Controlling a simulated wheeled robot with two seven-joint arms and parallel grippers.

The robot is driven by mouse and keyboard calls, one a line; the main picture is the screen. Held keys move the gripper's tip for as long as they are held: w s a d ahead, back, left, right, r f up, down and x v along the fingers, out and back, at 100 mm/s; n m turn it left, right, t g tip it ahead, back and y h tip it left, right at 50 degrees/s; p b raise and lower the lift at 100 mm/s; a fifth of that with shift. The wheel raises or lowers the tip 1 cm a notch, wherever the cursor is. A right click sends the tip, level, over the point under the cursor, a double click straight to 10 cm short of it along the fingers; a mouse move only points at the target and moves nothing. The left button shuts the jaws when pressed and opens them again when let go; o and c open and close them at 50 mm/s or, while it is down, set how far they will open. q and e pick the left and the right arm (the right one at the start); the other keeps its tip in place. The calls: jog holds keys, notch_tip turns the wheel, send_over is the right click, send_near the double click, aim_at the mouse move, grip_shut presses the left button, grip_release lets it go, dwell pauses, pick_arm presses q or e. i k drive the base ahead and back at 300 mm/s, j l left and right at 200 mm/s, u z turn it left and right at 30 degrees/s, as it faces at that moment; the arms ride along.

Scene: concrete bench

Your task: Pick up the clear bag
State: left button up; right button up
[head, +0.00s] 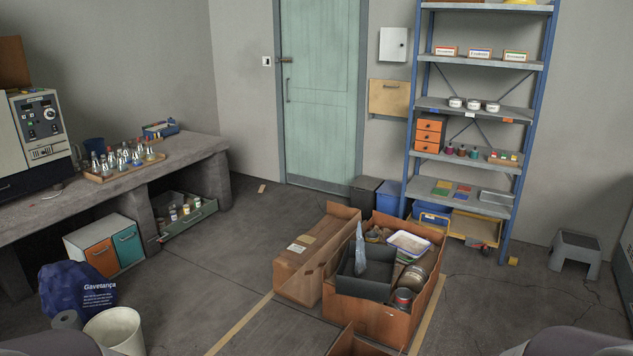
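A pale, bluish, see-through upright thing (360,249) that looks like the clear bag stands in a dark grey open bin (363,288). The bin sits in the front of a large open cardboard box (377,320) on the floor. The bag's top is narrow and rises above the bin's rim; its lower part is partly hidden by the bin. Neither of my grippers is in view. Only grey rounded parts, probably of my own body, show at the bottom left and bottom right corners.
The box also holds a white tray (409,244) and cans (403,299). A longer cardboard box (305,262) stands left of it. A blue sack (76,290), white bucket (116,333) and bench (110,185) are at left, shelving (480,105) behind. Floor at right is mostly clear.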

aim_at(360, 266)
jog(key=i+j+u, duration=0.3)
jog(key=i+u, duration=0.15)
jog(key=i, duration=0.7)
jog(key=i+l+u, duration=0.1)
jog(key=i+u, duration=0.35)
jog(key=i, duration=0.7)
jog(key=i+z, duration=0.25)
jog(key=z, duration=0.15)
jog(key=i+z, duration=0.4)
jog(key=i+j+z, duration=0.1)
jog(key=z, duration=0.35)
jog(key=i+j+z, duration=0.2)
jog(key=z, duration=0.2)
jog(key=i+z, duration=0.3)
jog(key=z, duration=0.15)
jog(key=i+j+z, duration=0.25)
jog(key=z, duration=0.25)
jog(key=i+j+z, duration=0.3)
jog(key=z, duration=0.15)
